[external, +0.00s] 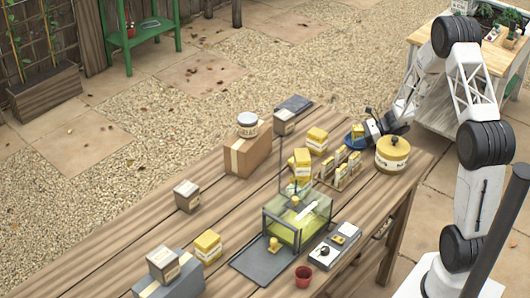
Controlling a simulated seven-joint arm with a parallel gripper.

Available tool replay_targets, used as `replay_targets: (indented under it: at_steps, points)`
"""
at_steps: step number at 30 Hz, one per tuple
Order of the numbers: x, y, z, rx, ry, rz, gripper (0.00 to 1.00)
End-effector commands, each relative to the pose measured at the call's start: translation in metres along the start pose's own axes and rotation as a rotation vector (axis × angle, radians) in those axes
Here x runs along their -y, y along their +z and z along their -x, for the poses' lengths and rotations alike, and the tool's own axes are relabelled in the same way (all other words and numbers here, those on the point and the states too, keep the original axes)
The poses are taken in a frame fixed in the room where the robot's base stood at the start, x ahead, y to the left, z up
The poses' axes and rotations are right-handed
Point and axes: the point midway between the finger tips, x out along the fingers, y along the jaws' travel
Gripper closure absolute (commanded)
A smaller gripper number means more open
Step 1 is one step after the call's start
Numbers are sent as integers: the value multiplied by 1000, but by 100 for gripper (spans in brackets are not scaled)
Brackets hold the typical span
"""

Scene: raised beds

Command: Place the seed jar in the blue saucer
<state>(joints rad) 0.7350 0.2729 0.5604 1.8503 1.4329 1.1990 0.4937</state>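A small jar with a grey lid and a lettered label (247,125), which looks like the seed jar, stands upright on a brown cardboard box (236,160) at the table's far side. The blue saucer (349,139) lies at the table's right end, partly hidden by my gripper (364,126). A small yellow thing shows at the saucer, between or beside the fingers; I cannot tell which. My gripper is low over the saucer, well to the right of the jar. Its finger opening is too small to make out.
A large yellow lidded pot (392,154) stands close to my gripper. Yellow packets (317,138) and a rack of packets (340,171) stand left of it. A glass case (298,218), a grey scale (334,246) and several boxes occupy the table. Bare planks lie at the left.

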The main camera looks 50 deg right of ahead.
Motion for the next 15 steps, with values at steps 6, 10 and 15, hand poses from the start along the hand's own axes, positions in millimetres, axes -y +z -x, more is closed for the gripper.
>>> replay_targets:
  at_steps: [6, 10, 15]
  points:
    - [0, 0, 0, 0, 0, -1, 46]
    - [0, 3, 2, 0, 0, 0, 46]
    - [0, 3, 13, 0, -1, 0, 46]
